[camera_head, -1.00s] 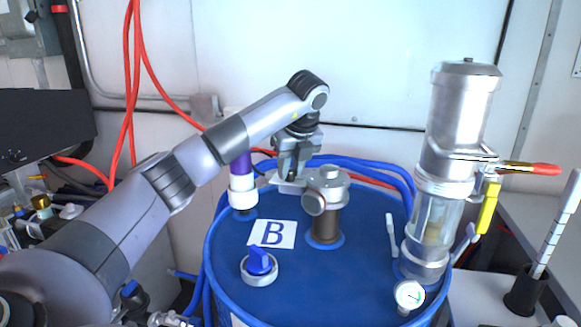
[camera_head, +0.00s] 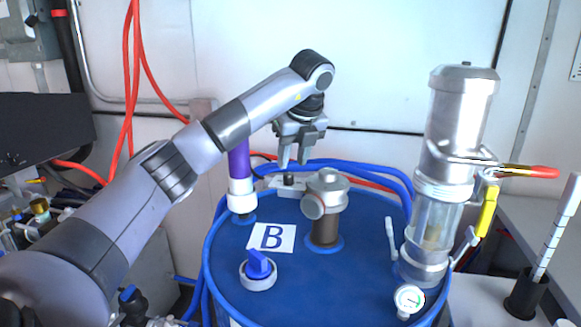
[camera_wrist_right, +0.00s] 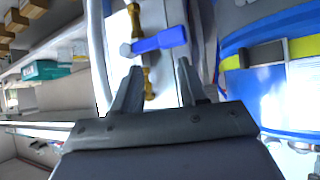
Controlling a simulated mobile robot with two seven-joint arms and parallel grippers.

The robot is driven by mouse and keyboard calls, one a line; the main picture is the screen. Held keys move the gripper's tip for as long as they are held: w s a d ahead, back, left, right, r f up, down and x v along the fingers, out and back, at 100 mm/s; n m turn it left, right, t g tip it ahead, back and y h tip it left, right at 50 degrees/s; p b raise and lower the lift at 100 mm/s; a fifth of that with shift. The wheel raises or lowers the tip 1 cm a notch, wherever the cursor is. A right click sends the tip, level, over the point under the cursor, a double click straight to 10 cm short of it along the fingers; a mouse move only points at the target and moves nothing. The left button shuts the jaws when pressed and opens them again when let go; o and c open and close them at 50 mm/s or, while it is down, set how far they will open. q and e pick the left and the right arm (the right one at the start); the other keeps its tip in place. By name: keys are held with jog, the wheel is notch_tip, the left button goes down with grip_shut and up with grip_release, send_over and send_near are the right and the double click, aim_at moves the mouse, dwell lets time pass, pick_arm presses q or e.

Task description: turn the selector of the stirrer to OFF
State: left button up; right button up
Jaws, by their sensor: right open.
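The stirrer (camera_head: 326,222) stands on top of the blue drum, a metal head on a brown column. A flat grey box (camera_head: 275,184) extends left from its head and carries a small dark knob (camera_head: 289,179), which appears to be the selector. Its markings are too small to read. My left gripper (camera_head: 294,163) is just above the knob, pointing down, fingers apart and empty. In the right wrist view my right gripper (camera_wrist_right: 157,82) is open, with nothing held. A blue-handled brass valve (camera_wrist_right: 160,40) shows beyond its fingers.
The drum top (camera_head: 300,285) carries a label B (camera_head: 272,237), a blue knob (camera_head: 258,268), a purple-and-white fitting (camera_head: 240,180) and blue hoses. A tall metal cylinder with a clear section (camera_head: 435,220) and a gauge (camera_head: 409,299) stand to the right.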

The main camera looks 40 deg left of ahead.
pick_arm(q)
jog(key=shift+v, duration=1.35)
jog(key=shift+a, duration=0.1)
